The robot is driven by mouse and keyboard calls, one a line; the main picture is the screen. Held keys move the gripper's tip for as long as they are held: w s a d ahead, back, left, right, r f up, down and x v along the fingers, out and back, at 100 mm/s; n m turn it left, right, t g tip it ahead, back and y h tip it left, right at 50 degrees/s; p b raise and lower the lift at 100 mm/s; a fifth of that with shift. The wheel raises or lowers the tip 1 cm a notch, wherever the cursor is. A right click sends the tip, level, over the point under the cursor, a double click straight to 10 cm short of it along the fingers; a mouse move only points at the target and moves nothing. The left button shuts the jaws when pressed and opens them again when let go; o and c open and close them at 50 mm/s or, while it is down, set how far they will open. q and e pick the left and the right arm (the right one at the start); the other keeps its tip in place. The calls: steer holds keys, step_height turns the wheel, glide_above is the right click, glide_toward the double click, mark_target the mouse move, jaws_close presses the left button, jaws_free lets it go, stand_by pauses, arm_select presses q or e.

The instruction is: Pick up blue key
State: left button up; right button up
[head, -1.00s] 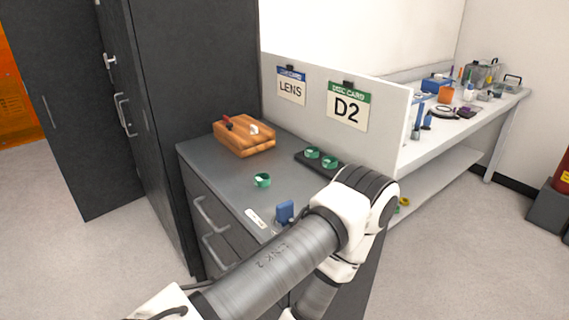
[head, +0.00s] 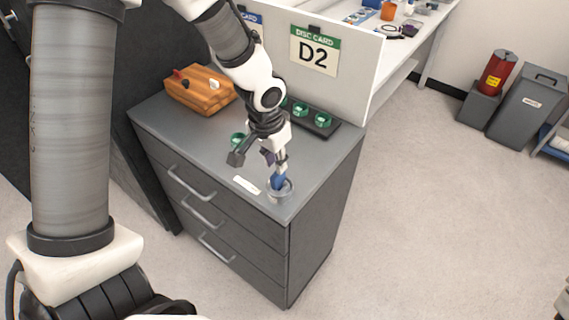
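The blue key (head: 277,182) is a small blue block. It stands in a round grey holder (head: 281,192) at the front right corner of the grey cabinet top. My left gripper (head: 258,162) comes down from above, with its fingers spread apart. One finger is over the cabinet top to the left, and the other is just above the blue key and partly hides it. Whether that finger touches the key I cannot tell. My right gripper is not in view.
A white label strip (head: 246,185) lies left of the holder. An orange wooden block (head: 200,90) is at the back left of the grey cabinet top (head: 180,130). Green rings stand on a black tray (head: 325,130). A panel with a D2 card (head: 314,50) rises behind.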

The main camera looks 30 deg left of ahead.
mark_target(281, 177)
arm_select(q)
steer(key=f, duration=0.4)
steer(key=w+f, duration=0.1)
steer(key=f, duration=0.1)
steer(key=shift+w+d+f, duration=0.1)
steer(key=shift+d+f, duration=0.25)
steer(key=shift+d, duration=0.05)
steer(key=shift+a+f, duration=0.1)
steer(key=shift+f, duration=0.05)
jaws_close()
